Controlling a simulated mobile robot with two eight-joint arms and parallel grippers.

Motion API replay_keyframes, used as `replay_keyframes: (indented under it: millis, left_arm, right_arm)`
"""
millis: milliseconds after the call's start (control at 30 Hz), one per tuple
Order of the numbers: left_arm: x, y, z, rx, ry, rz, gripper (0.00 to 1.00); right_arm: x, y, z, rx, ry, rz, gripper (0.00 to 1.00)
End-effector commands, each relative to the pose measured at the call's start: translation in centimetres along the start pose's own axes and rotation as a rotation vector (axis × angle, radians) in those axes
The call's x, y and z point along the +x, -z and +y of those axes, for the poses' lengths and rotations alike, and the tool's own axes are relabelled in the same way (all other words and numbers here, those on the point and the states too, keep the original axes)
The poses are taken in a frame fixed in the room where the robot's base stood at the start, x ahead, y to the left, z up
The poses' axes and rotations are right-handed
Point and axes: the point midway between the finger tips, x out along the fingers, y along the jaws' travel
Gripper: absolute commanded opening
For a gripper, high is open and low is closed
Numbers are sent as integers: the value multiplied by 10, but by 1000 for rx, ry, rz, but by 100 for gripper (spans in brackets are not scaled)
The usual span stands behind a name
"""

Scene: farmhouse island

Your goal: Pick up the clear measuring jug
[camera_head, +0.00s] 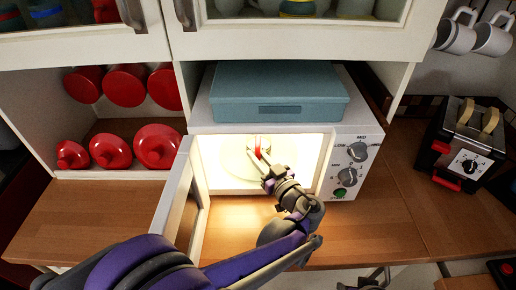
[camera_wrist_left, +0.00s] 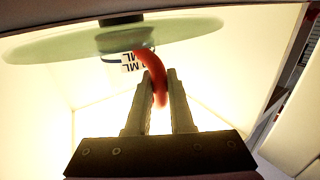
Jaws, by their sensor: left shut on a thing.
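The clear measuring jug (camera_head: 258,152) is inside the lit, open microwave; its red handle is the clearest part in the head view. In the left wrist view, the jug (camera_wrist_left: 125,63) shows a white label with dark "ML" lettering and a curved red handle (camera_wrist_left: 152,66) beside the round glass plate (camera_wrist_left: 60,46). My left gripper (camera_head: 266,172) reaches into the microwave opening. In the wrist view, its two fingers (camera_wrist_left: 160,88) are shut on the red handle. The glass body is hard to make out against the bright interior.
The white microwave (camera_head: 352,135) has its door (camera_head: 176,200) swung open to the left of my arm. A blue box (camera_head: 280,95) lies on top. A toaster (camera_head: 468,145) stands at right and red pans (camera_head: 125,85) at left. Grey parts at the bottom edge are cut off.

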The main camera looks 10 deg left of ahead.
Motion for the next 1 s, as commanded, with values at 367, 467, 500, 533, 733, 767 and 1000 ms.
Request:
replay_keyframes:
  millis: [367,467,500,533,733,767,1000]
  left_arm:
    - [-4,31,-2,0,0,1,0]
    - [-3,49,-2,-1,0,1,0]
    - [-3,56,-2,-1,0,1,0]
    - [-3,62,-2,-1,0,1,0]
    - [-30,70,-18,-1,-4,0,0]
    - [-36,70,-21,-1,-5,0,0]
    - [-92,69,-55,0,-7,0,0]
  right_arm:
    - [-2,2,0,0,0,1,52]
    - [-4,4,0,0,0,3,52]
    - [-5,4,0,0,0,3,52]
    - [-5,5,0,0,0,3,52]
    - [-3,2,0,0,0,2,52]
    - [-2,2,0,0,0,1,52]
    - [2,-1,0,0,0,-1,52]
